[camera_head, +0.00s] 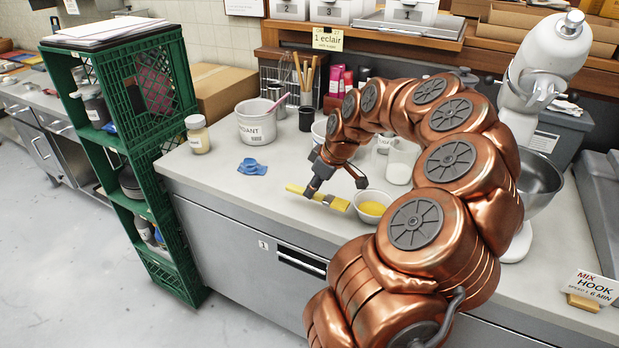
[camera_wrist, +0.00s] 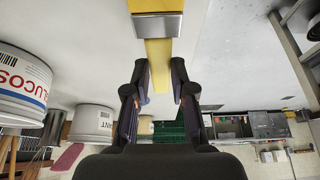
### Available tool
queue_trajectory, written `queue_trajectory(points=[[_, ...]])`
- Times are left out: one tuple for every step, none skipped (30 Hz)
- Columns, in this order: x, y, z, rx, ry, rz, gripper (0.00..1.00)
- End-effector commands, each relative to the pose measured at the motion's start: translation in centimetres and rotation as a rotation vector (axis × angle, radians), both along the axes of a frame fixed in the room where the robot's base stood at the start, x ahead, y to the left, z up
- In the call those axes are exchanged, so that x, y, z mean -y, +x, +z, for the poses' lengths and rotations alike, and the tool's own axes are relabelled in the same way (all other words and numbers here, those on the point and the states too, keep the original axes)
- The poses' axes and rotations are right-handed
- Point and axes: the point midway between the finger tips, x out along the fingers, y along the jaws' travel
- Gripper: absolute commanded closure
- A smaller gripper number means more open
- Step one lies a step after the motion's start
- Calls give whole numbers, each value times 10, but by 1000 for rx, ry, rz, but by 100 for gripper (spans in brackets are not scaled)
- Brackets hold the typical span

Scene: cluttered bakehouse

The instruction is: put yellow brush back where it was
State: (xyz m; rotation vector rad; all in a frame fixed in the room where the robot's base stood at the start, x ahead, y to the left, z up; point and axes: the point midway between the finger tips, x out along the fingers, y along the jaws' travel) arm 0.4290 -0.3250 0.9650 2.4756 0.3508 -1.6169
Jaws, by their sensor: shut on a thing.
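The yellow brush (camera_head: 298,189) is over the counter in the head view, lying roughly level, its right end close to the small white bowl (camera_head: 362,215) with yellow contents. My gripper (camera_head: 322,189) is shut on the brush near its middle and hides part of it. In the wrist view the yellow handle (camera_wrist: 158,62) runs between my two fingers (camera_wrist: 157,78), with the grey metal band (camera_wrist: 157,26) beyond the fingertips. I cannot tell whether the brush touches the counter or the bowl.
On the counter (camera_head: 290,215) stand a white tub (camera_head: 256,128), a lidded jar (camera_head: 198,135), a crumpled blue cloth (camera_head: 252,166) and a glass of white stuff (camera_head: 401,165). A green crate rack (camera_head: 190,270) is at the left. A steel mixing bowl (camera_head: 541,178) is at the right.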

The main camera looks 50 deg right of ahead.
Motion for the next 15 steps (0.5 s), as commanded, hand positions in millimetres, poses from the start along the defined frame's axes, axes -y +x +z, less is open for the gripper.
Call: queue_trajectory(points=[[5, 7, 2, 1, 0, -1, 100], [8, 11, 2, 1, 0, -1, 100], [11, 15, 1, 1, 0, 0, 100], [13, 19, 0, 1, 1, 0, 100], [16, 23, -1, 0, 1, -1, 100], [20, 27, -1, 1, 1, -2, 100], [23, 31, -1, 1, 1, -2, 100], [26, 34, -1, 2, 1, -2, 100], [28, 39, -2, 1, 1, -1, 100], [31, 42, -2, 1, 1, -1, 100], [33, 45, -3, 0, 0, -1, 100], [36, 48, -4, 1, 0, -2, 100], [38, 51, -4, 1, 1, -2, 100], [40, 52, -5, 0, 2, -2, 100], [41, 54, -5, 0, 2, -1, 100]])
